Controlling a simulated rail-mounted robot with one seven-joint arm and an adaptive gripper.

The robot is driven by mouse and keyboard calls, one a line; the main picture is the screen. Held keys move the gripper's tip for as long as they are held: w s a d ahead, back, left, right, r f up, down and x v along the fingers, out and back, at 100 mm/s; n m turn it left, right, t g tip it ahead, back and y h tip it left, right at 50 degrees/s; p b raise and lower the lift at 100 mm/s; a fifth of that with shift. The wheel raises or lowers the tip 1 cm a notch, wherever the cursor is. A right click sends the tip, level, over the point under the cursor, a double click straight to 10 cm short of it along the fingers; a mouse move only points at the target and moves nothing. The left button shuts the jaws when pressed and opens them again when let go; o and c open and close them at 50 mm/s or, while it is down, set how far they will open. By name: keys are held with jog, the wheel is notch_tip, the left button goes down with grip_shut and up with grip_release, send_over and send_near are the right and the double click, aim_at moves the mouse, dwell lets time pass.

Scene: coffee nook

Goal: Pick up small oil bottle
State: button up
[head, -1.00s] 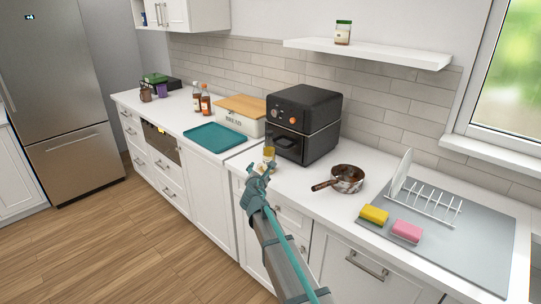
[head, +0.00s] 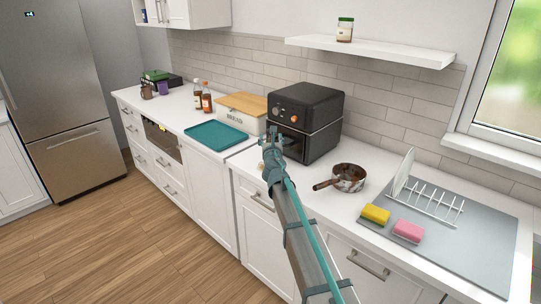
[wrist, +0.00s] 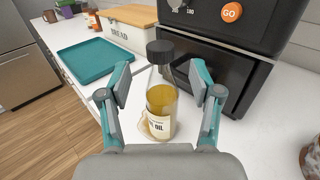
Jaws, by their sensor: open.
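The small oil bottle (wrist: 161,98) stands upright on the white counter in the wrist view. It is clear glass with a black cap, yellow oil and a pale label reading "OIL". My gripper (wrist: 158,82) is open, with one teal-tipped finger to the left of the bottle and one to the right. Gaps show between the bottle and both fingers. In the head view my gripper (head: 273,138) is in front of the black oven and hides most of the bottle.
The black air fryer oven (head: 304,122) stands close behind the bottle. A teal tray (head: 216,136) and a bread box (head: 240,116) are to the left. A pan (head: 349,178) and a dish rack (head: 432,200) are to the right. The counter between bottle and pan is clear.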

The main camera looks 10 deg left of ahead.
aim_at(270, 139)
jog(key=w, duration=0.5)
jog(key=shift+a+f+p, duration=0.1)
jog(key=shift+a+p, duration=0.25)
jog(key=shift+a, duration=0.05)
jog(key=shift+s, duration=0.1)
grip_shut()
